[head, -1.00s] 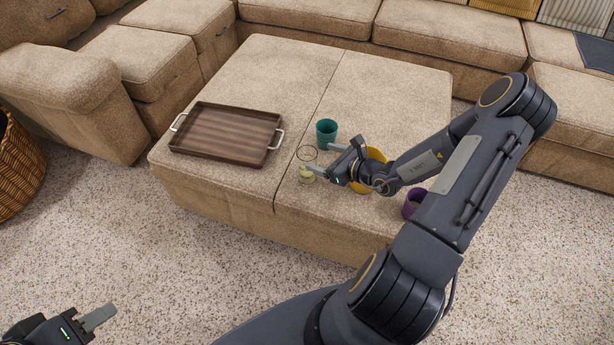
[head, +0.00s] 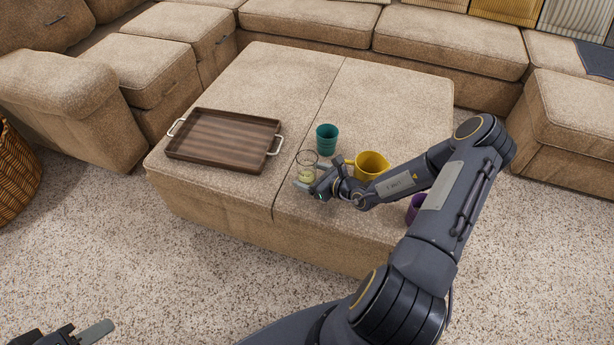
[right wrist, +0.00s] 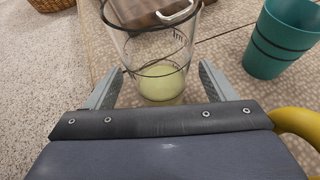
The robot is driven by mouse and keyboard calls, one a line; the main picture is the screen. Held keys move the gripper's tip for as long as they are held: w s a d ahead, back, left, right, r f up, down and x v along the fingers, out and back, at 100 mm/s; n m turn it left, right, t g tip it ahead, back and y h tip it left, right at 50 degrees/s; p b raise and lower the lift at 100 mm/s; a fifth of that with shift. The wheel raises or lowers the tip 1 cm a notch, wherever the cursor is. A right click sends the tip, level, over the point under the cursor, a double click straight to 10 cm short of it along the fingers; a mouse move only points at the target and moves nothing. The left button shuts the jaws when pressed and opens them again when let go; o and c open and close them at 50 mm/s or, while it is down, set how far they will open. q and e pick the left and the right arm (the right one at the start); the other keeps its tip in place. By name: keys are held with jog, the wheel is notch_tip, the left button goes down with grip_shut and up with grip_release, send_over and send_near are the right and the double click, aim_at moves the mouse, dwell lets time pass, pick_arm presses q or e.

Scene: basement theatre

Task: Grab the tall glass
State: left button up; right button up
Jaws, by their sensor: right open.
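The tall glass (head: 307,165) is clear with a pale yellow-green bottom and stands upright on the ottoman (head: 365,125), left of the teal cup. In the right wrist view the glass (right wrist: 158,50) stands between the two open fingers. My right gripper (head: 316,178) is open around the lower part of the glass; in the right wrist view the gripper (right wrist: 167,88) shows gaps between fingers and glass. My left gripper (head: 92,334) is only partly in view at the bottom left, far from the glass.
A teal cup (head: 327,139) stands just behind the glass. A yellow pitcher (head: 372,165) is close to the right of my right gripper. A purple cup (head: 414,206) is near my right forearm. A brown tray (head: 222,137) with metal handles lies on the left side.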

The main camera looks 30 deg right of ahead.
jog(key=shift+x, duration=0.9)
jog(key=c, duration=1.2)
jog(key=shift+r, duration=0.1)
jog(key=shift+c, duration=0.5)
jog(key=shift+r, duration=0.1)
